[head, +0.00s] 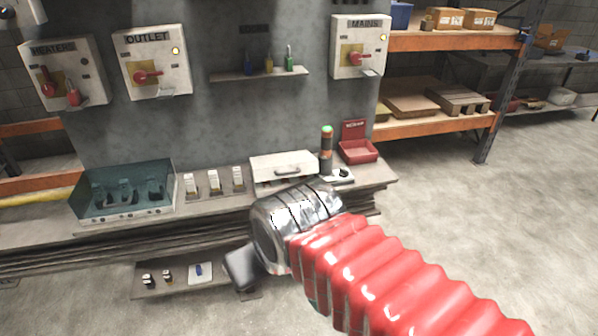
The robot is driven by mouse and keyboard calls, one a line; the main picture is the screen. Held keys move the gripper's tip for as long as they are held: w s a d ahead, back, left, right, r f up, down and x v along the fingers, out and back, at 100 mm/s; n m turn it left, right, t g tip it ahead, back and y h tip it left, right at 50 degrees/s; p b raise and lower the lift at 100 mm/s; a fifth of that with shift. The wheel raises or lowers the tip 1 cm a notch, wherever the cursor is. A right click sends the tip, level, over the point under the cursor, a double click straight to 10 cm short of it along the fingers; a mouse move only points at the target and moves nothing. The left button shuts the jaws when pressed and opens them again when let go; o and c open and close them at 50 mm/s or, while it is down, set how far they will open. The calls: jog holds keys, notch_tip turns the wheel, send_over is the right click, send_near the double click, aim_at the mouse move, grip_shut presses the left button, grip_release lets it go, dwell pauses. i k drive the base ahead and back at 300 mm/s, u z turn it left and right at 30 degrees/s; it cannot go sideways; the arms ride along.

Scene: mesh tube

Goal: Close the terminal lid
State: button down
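No thing in view carries a readable "terminal" label. A white box (284,167) with a handle on its front stands on the bench, and its top looks flat. A see-through teal case (122,192) with dark parts inside stands at the bench's left; I cannot tell whether its cover is open. My red, ribbed arm comes in from the lower right and ends in a shiny metal wrist.
Labelled wall boxes (153,62) hang above. A low shelf (230,285) lies below. Floor at right is clear.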

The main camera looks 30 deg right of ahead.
aim_at(278, 166)
jog(key=k, duration=0.2)
jog(key=z, duration=0.25)
jog(key=i, duration=1.4)
jog(key=u, duration=0.15)
